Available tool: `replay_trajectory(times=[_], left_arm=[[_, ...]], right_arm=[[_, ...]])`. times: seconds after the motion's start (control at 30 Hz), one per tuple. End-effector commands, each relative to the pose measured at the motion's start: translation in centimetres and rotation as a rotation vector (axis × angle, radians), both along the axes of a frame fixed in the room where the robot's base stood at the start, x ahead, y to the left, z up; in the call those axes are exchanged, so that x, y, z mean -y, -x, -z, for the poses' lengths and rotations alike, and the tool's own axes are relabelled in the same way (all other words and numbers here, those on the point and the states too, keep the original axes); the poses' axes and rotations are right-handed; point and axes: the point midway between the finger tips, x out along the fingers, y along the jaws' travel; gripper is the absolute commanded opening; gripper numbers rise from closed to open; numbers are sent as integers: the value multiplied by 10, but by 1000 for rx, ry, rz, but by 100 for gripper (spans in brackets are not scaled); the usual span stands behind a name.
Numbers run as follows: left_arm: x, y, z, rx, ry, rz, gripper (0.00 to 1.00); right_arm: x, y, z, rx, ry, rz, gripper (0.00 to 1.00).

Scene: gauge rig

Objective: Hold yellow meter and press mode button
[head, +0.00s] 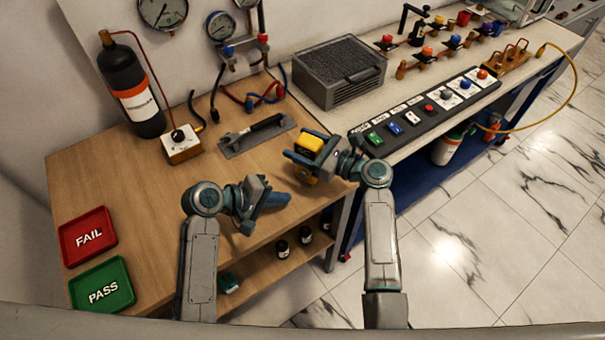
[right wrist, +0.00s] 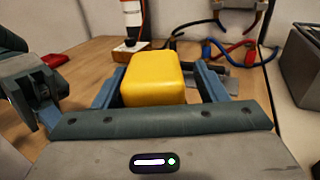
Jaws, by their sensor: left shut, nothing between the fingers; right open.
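The yellow meter (head: 310,142) stands at the right edge of the wooden bench, partly covered by my right gripper. My right gripper (head: 303,163) is open, with its fingers on either side of the meter. In the right wrist view the yellow meter (right wrist: 153,78) fills most of the room between the fingers; whether they touch it I cannot tell. My left gripper (head: 277,200) is shut and empty, lower left of the meter and apart from it. The left gripper also shows at the left of the right wrist view (right wrist: 48,85). The mode button is hidden in both views.
A red FAIL tray (head: 88,218) and a green PASS tray (head: 125,292) lie at the bench's left. A black cylinder (head: 125,75) stands at the back. A button panel (head: 410,128) is to the right. The bench middle is clear.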

Motion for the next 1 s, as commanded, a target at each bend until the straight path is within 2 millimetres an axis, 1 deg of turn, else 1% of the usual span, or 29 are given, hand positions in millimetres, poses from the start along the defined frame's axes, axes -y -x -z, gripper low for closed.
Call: replay_trajectory(times=[0.07,0.17,0.27,0.4,0.5,0.6,0.8,1.0], left_arm=[[0,0,0,0,0,0,0],[0,0,0,0,0,0,0],[0,0,0,0,0,0,0],[0,0,0,0,0,0,0],[0,0,0,0,0,0,0],[0,0,0,0,0,0,0],[0,0,0,0,0,0,0],[0,0,0,0,0,0,0]], right_arm=[[4,2,0,0,1,1,66],[15,8,1,-1,2,2,66],[32,17,1,0,4,1,66],[60,32,2,-1,6,1,66],[77,42,2,-2,5,0,66],[90,50,2,-2,3,0,66],[104,57,1,-1,3,-1,66],[105,58,1,-1,0,0,66]])
